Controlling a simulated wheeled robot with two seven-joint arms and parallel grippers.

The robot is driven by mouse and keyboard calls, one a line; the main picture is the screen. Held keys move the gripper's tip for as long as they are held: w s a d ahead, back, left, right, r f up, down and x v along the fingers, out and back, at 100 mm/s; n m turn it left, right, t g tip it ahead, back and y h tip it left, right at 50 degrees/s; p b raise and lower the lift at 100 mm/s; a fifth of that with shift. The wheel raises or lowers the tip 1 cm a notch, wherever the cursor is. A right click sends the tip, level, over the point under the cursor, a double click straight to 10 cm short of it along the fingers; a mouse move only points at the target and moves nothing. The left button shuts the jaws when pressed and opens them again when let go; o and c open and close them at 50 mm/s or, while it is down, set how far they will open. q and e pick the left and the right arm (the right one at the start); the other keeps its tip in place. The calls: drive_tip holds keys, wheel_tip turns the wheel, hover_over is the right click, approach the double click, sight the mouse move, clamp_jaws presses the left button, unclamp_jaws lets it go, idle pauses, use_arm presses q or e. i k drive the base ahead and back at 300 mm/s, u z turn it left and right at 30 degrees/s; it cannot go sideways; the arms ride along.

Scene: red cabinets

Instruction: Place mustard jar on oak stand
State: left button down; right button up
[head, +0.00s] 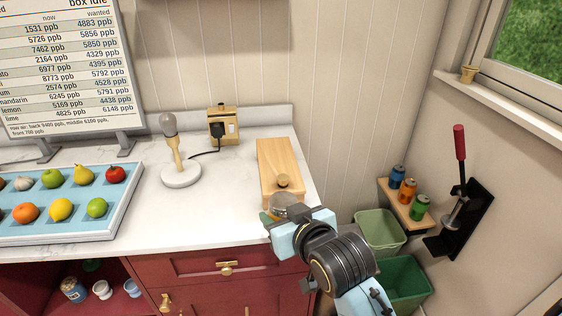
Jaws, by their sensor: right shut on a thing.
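My right gripper (276,223) comes in from the lower right and is shut on a small glass jar (286,201) with a round cork-coloured top (283,181), which I take to be the mustard jar. The jar is at the near end of a pale wooden block (279,157), which looks like the oak stand, on the right end of the white counter. The gripper hides the jar's lower part. I cannot tell whether the jar touches the block or is held above it. My left gripper is not in view.
A blue fruit tray (130,205) is further left. Green bins (380,229) and a can shelf (409,214) are at right.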

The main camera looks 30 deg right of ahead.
sight(276, 156)
drive_tip(key=k, duration=0.55)
drive_tip(key=z, duration=0.75)
drive_tip(key=i, duration=1.45)
drive_tip(key=u, duration=0.15)
